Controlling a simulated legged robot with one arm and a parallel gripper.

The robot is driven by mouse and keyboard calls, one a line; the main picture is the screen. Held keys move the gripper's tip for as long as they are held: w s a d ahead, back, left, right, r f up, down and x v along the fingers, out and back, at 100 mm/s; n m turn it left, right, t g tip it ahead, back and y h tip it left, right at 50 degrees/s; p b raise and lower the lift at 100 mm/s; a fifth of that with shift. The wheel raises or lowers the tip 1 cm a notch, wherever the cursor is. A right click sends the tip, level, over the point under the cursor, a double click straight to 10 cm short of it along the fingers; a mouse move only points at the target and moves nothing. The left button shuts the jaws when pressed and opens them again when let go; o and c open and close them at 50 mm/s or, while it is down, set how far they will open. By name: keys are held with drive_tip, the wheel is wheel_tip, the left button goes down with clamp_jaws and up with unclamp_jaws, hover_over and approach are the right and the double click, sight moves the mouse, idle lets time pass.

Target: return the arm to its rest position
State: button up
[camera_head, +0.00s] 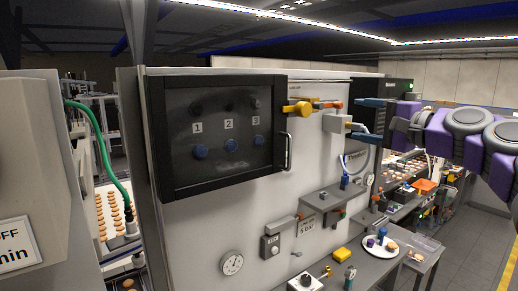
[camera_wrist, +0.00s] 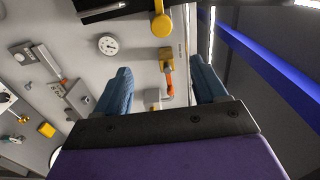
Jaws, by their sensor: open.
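My gripper (camera_head: 358,119) is at the right in the head view, in front of the pale machine panel (camera_head: 225,215). Its two blue fingers point left towards the panel. In the wrist view my gripper (camera_wrist: 163,78) shows its fingers wide apart with nothing held. A valve with an orange handle (camera_wrist: 170,84) shows in the gap between the fingers. I cannot tell how far beyond the fingertips it is. My purple and grey arm (camera_head: 455,130) reaches in from the right edge.
A dark-framed window (camera_head: 165,140) with numbered blue knobs is on the panel, beside a yellow valve (camera_head: 298,109). A gauge (camera_head: 231,263) and switch boxes are lower. A white plate (camera_head: 370,249) and yellow block (camera_head: 342,255) lie on the bench. Floor at far right looks clear.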

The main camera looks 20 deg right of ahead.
drive_tip(key=s+a+f+n+g+y+b, duration=0.1)
drive_tip(key=a+f+n+g+b, duration=0.15)
drive_tip(key=a+f, duration=0.55)
drive_tip(key=s+a+f+n+g+y+b, duration=0.15)
drive_tip(key=a+f+n+g, duration=0.3)
drive_tip(key=a, duration=0.85)
drive_tip(key=s+a+f+n+g+h+b, duration=0.1)
drive_tip(key=s+a+f+n+g+b, duration=0.15)
drive_tip(key=a+f, duration=0.35)
drive_tip(key=s+a+f+n+g+h+b, duration=0.1)
drive_tip(key=s+a+f, duration=0.2)
drive_tip(key=f, duration=0.5)
drive_tip(key=s+a+f+n+g+h+b, duration=0.1)
drive_tip(key=s+f+g+h+b, duration=0.1)
drive_tip(key=s+f, duration=0.6)
drive_tip(key=s+a+f+n+g+h+b, duration=0.15)
drive_tip(key=s+f, duration=0.25)
drive_tip(key=f, duration=0.7)
drive_tip(key=s+d+f+g+h+b, duration=0.1)
drive_tip(key=s+d+f+g+b, duration=0.1)
drive_tip(key=s+f, duration=0.5)
drive_tip(key=s+d+f+g+h+b, duration=0.2)
drive_tip(key=s+d+f, duration=0.2)
drive_tip(key=s+f, duration=0.2)
drive_tip(key=shift+s+f+n+g, duration=0.4)
drive_tip(key=shift+f, duration=0.15)
drive_tip(key=shift+d, duration=0.1)
